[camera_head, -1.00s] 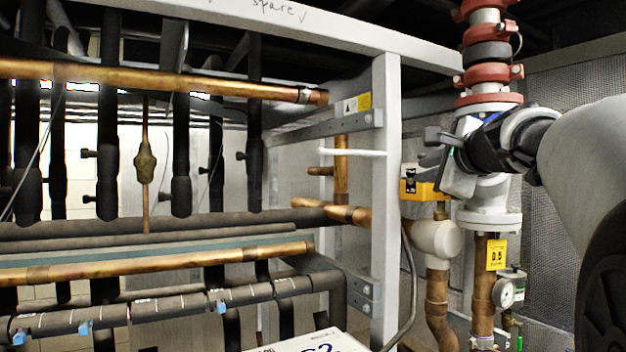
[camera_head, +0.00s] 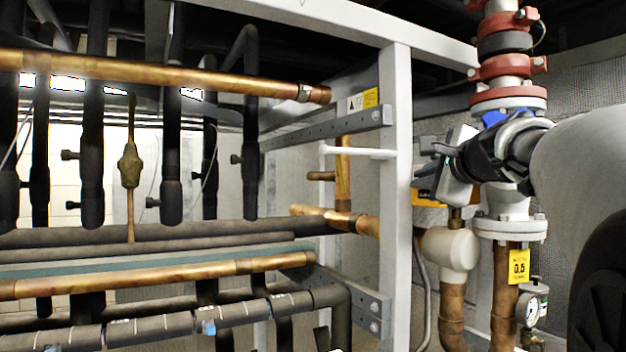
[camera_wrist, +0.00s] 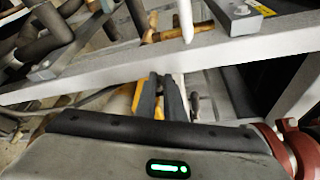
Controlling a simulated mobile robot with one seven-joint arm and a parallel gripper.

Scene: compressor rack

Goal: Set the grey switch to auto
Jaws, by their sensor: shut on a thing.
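A yellow box (camera_head: 431,198) sits above a white-jacketed valve body at the right of the frame post. It is mostly hidden behind my gripper (camera_head: 421,163). My gripper is in front of and just above the box, with its dark fingers close together. In the wrist view my fingers (camera_wrist: 161,80) are nearly closed, and a yellow part (camera_wrist: 123,101) shows just left of them. The grey switch is not clearly visible. It is hidden at the fingertips, where my fingers are shut on it. Its setting cannot be read.
A light grey frame post (camera_head: 396,200) stands close left of my gripper. A white pipe with red clamps (camera_head: 508,67) rises behind my wrist. Copper and black pipes fill the left.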

